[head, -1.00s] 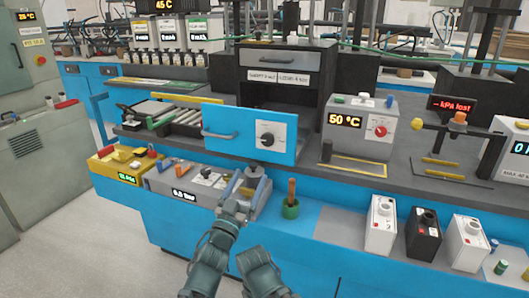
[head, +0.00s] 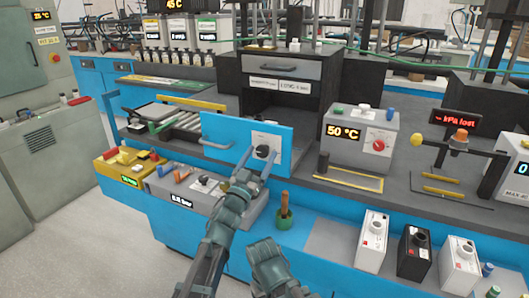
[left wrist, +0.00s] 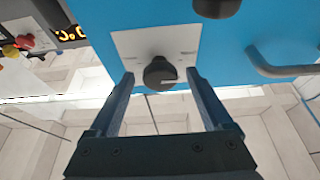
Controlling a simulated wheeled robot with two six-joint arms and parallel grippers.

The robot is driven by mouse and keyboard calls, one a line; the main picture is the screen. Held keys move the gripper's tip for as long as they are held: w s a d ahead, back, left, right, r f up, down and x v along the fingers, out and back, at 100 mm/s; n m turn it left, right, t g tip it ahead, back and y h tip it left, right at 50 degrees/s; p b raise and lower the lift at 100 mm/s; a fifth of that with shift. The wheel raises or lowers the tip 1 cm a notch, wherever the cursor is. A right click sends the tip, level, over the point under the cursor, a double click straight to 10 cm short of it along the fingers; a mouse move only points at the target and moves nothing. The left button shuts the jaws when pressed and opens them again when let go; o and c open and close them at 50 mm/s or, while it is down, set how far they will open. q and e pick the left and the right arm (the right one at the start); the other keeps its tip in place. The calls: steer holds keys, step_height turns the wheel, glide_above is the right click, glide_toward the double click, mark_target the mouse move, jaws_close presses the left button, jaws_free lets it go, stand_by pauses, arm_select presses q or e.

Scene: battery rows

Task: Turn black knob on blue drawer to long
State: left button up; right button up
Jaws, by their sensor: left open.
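The blue drawer (head: 222,132) has its front panel standing out from the bench. Its black knob (head: 263,151) sits on a white plate at the right of the panel. My left gripper (head: 256,166) is at the knob and open. In the left wrist view the knob (left wrist: 160,73) lies between the two spread fingertips, with gaps on both sides. A pale pointer line on the knob lies roughly sideways, to the right. The plate's labels are too small to read.
A metal handle (left wrist: 280,64) is on the same blue panel, and a second dark round part (left wrist: 216,7) shows at the top of the wrist view. Below the panel are a grey unit (head: 245,207) with controls and a green cup (head: 286,223).

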arm_select(q)
steer(key=shift+w, duration=0.15)
jaws_close()
stand_by(0.4)
